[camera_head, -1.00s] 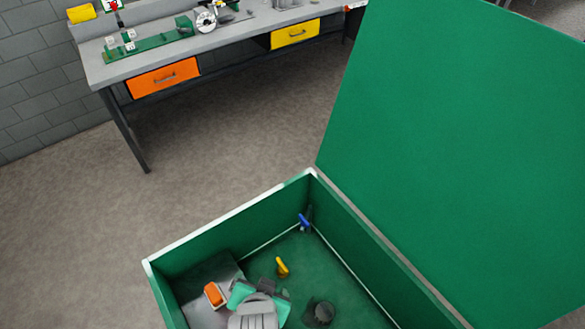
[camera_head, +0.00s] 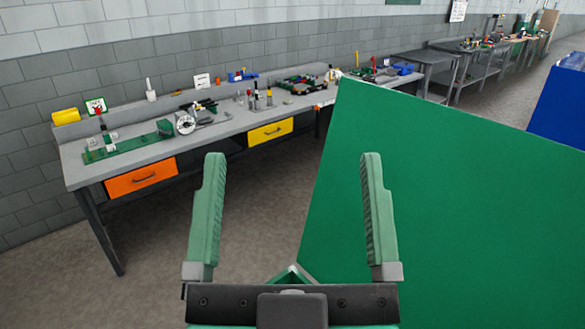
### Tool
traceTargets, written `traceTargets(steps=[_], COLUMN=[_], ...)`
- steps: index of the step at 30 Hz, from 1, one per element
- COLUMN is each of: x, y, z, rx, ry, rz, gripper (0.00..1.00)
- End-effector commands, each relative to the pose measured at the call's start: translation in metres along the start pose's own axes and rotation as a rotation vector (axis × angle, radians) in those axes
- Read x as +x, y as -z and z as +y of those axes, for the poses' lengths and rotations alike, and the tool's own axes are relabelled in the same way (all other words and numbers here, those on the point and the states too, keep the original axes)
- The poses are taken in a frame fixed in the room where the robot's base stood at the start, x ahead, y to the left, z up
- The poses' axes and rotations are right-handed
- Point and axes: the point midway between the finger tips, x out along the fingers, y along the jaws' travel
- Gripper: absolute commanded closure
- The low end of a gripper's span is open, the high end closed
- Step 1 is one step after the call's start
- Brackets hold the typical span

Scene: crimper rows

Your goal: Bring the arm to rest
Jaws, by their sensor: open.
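My gripper (camera_head: 289,165) shows large at the bottom centre of the head view. Its two green ridged fingers point up and stand wide apart, with nothing between them. It is raised in front of the camera, apart from the bench and the green lid. My gripper's body hides most of the green bin (camera_head: 292,272), of which only a far corner shows. The rest of my arm is out of sight.
The bin's raised green lid (camera_head: 430,210) fills the right side. A grey workbench (camera_head: 225,128) with tools, an orange drawer (camera_head: 141,177) and a yellow drawer (camera_head: 270,132) runs along the brick wall. Open floor (camera_head: 160,250) lies at the left.

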Motion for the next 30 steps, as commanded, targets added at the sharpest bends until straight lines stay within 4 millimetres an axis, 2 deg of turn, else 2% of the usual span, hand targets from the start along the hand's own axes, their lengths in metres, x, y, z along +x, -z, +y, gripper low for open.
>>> traceTargets(steps=[5,15,17,20,30], x=[0.029,0.128,0.140,0.147,0.142], y=[0.042,0.182,0.199,0.209,0.202], z=[0.000,-0.002,-0.002,-0.002,-0.002], rx=[0.004,0.019,0.021,0.023,0.024], ry=[0.001,0.006,0.007,0.007,0.007], rz=[-0.002,-0.005,-0.005,-0.006,-0.008], gripper=[0.14,0.14,0.14,0.14,0.14])
